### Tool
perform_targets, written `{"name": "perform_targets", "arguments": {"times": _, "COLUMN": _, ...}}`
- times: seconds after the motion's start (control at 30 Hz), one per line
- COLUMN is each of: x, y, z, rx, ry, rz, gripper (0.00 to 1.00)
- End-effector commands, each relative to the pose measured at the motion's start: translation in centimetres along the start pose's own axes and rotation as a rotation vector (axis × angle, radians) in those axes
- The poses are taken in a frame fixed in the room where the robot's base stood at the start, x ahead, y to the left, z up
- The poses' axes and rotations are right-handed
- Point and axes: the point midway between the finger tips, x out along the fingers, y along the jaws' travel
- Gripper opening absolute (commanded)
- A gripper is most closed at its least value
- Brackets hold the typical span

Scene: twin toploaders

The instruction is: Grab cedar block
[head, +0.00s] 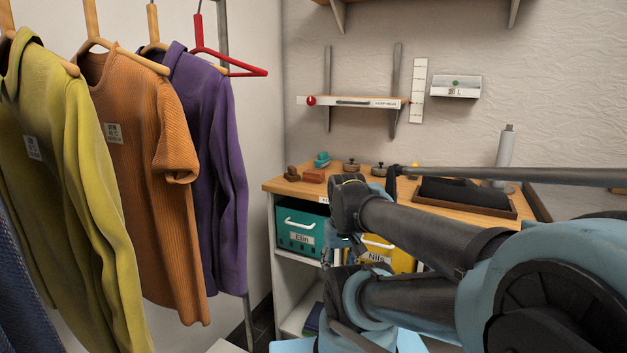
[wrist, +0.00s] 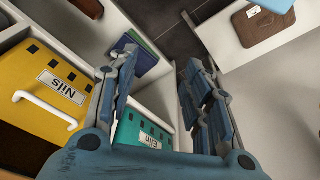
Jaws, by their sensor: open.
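I cannot tell for certain which thing is the cedar block. A small reddish-brown block (head: 314,176) lies on the wooden worktop near its left front edge, with a darker brown lump (head: 292,173) just left of it. In the wrist view, a flat brown piece (wrist: 264,26) with rounded corners lies on a white surface at the top right, partly covered by a pale blue item. In the head view my arm hides much of the worktop's front.
Below the worktop (head: 277,186) are a teal bin marked Elin (head: 300,222) and a yellow bin marked Nils (head: 402,258). A teal item (head: 322,159), round tins (head: 351,165) and a dark tray (head: 466,196) stand on top. Shirts (head: 150,170) hang at left.

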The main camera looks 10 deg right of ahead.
Motion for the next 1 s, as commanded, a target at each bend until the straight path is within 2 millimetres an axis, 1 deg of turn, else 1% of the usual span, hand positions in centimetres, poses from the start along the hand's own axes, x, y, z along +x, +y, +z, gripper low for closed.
{"name": "perform_targets", "arguments": {"times": 0.03, "x": -0.3, "y": 0.0, "z": 0.3, "rx": -0.005, "ry": 0.002, "rz": -0.002, "gripper": 0.65}}
{"name": "perform_targets", "arguments": {"times": 0.07, "x": -0.6, "y": 0.0, "z": 0.0, "rx": -0.011, "ry": 0.002, "rz": -0.004, "gripper": 0.69}}
{"name": "perform_targets", "arguments": {"times": 0.1, "x": -1.1, "y": -0.1, "z": -0.5, "rx": -0.022, "ry": 0.001, "rz": -0.008, "gripper": 0.69}}
{"name": "perform_targets", "arguments": {"times": 0.17, "x": -2.1, "y": 0.1, "z": -1.7, "rx": -0.043, "ry": 0.0, "rz": -0.017, "gripper": 0.69}}
{"name": "perform_targets", "arguments": {"times": 0.27, "x": -4.5, "y": 0.1, "z": -4.5, "rx": -0.099, "ry": -0.001, "rz": -0.037, "gripper": 0.69}}
{"name": "perform_targets", "arguments": {"times": 0.4, "x": -8.1, "y": 0.1, "z": -9.2, "rx": -0.198, "ry": 0.003, "rz": -0.072, "gripper": 0.69}}
{"name": "perform_targets", "arguments": {"times": 0.47, "x": -9.4, "y": 0.1, "z": -11.3, "rx": -0.242, "ry": 0.006, "rz": -0.087, "gripper": 0.69}}
{"name": "perform_targets", "arguments": {"times": 0.6, "x": -12.4, "y": 0.4, "z": -16.3, "rx": -0.343, "ry": 0.017, "rz": -0.123, "gripper": 0.69}}
{"name": "perform_targets", "arguments": {"times": 0.77, "x": -15.2, "y": 1.1, "z": -22.1, "rx": -0.458, "ry": 0.037, "rz": -0.161, "gripper": 0.69}}
{"name": "perform_targets", "arguments": {"times": 0.8, "x": -15.9, "y": 1.3, "z": -23.6, "rx": -0.486, "ry": 0.043, "rz": -0.171, "gripper": 0.69}}
{"name": "perform_targets", "arguments": {"times": 0.87, "x": -16.7, "y": 1.7, "z": -25.9, "rx": -0.53, "ry": 0.053, "rz": -0.184, "gripper": 0.69}}
{"name": "perform_targets", "arguments": {"times": 1.0, "x": -18.5, "y": 2.8, "z": -31.1, "rx": -0.629, "ry": 0.081, "rz": -0.214, "gripper": 0.69}}
